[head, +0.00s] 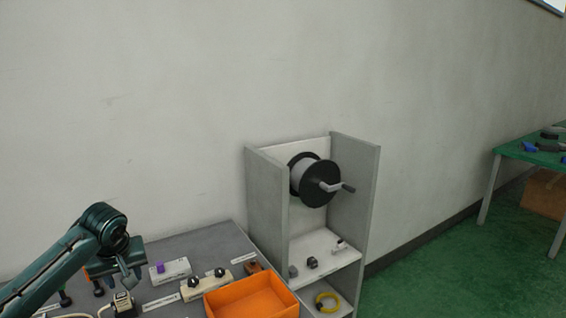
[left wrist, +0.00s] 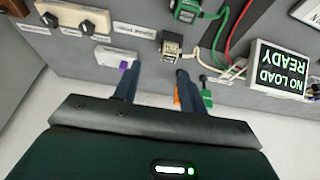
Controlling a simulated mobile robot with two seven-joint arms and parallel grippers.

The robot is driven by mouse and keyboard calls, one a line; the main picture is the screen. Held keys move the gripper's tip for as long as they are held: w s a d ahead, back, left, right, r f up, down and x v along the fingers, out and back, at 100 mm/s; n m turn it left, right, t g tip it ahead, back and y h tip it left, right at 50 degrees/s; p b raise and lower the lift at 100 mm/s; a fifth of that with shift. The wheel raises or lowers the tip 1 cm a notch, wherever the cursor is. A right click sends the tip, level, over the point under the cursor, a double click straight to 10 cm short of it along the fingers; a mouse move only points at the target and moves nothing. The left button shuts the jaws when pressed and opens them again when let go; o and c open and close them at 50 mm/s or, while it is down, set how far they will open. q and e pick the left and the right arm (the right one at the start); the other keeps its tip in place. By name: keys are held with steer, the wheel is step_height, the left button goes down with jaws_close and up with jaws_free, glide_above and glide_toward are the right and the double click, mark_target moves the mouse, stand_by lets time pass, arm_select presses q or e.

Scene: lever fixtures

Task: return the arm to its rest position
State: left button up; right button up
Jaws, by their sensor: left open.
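My left arm (head: 55,268) reaches in from the left, over the grey bench. My left gripper (head: 116,282) is over the bench's left part, beside a beige switch box (head: 123,303). In the left wrist view my left gripper (left wrist: 158,70) has its two dark fingers apart, with nothing visible held between them. A metal-and-black switch box (left wrist: 172,45) appears just beyond the fingertips. A white box with a purple knob (left wrist: 115,56) appears beside the left finger. I cannot tell whether either finger touches anything. My right gripper is not in view.
An orange tray (head: 252,299) is at the bench front. A cabinet with a cranked reel (head: 312,181) stands right.

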arm_select(q)
steer(key=s+d+f+m+h, duration=0.1)
steer(key=s+d+f+m, duration=0.1)
steer(key=s+d+f, duration=0.2)
steer(key=s+d+f+m+h, duration=0.1)
steer(key=s+d+f+m, duration=0.1)
steer(key=s+d+f, duration=0.2)
steer(key=s+d+f+m+h, duration=0.1)
steer(key=s+d+f+m, duration=0.1)
steer(key=s+d+f, duration=0.3)
steer(key=shift+s+d+m, duration=0.4)
steer(key=shift+s+d, duration=0.65)
steer(key=shift+d, duration=0.1)
steer(key=s+a+m, duration=0.1)
steer(key=s+m, duration=0.1)
steer(key=s, duration=1.6)
steer(key=w+d+f+t+h, duration=0.2)
steer(key=w+d+f+t, duration=0.3)
steer(key=d+f+t, duration=0.1)
steer(key=shift+w+f+t+h, duration=0.2)
steer(key=shift+f+t+h, duration=0.1)
steer(key=shift+f, duration=0.4)
steer(key=shift+c, duration=0.6)
